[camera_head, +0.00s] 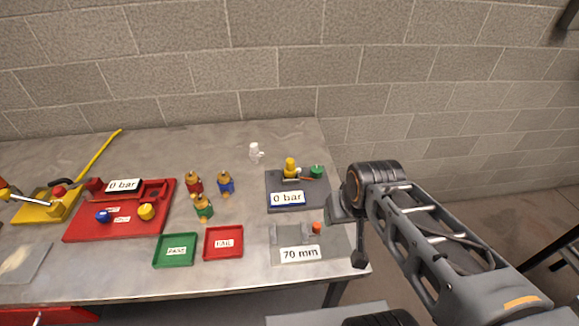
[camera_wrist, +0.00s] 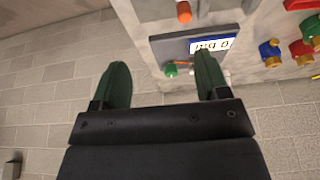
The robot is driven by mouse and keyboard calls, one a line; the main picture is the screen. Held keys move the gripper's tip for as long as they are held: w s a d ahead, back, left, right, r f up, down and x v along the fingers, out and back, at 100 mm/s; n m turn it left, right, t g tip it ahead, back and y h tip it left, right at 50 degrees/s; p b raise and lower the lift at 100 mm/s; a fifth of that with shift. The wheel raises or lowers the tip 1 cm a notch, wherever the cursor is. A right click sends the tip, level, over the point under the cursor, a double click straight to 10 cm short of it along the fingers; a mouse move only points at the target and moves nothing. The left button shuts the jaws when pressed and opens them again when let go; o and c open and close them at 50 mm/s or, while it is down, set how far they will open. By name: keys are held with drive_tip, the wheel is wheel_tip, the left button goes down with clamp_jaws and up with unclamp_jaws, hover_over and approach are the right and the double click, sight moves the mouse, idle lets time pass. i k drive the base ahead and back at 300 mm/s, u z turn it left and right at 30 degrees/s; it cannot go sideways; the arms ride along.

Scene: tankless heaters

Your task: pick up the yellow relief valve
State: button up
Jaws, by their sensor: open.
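The yellow relief valve (camera_head: 290,166) stands upright on the grey fixture plate (camera_head: 275,183) with a "0 bar" display, toward the back right of the table. My gripper (camera_head: 359,258) is beyond the table's right edge, to the right of and apart from the valve. In the wrist view my gripper (camera_wrist: 162,75) has two green fingers spread wide with nothing between them held. The fixture plate shows there behind the right finger, with a green knob (camera_wrist: 171,70). I cannot make out the yellow valve in that view; the right finger covers part of the plate.
Red, blue and green-capped brass valves (camera_head: 203,207) stand left of the plate. Green (camera_head: 175,265) and red (camera_head: 223,256) trays lie in front. A grey "70 mm" fixture (camera_head: 325,258) lies near the right edge. A clear white figure-like part (camera_head: 255,150) stands behind. A block wall rises behind the table.

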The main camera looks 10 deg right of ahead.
sight(291, 171)
drive_tip(key=k, duration=1.3)
drive_tip(key=u, duration=0.75)
drive_tip(key=i, duration=0.6)
drive_tip(key=u, duration=0.7)
drive_tip(key=i, duration=1)
drive_tip(key=z, duration=0.25)
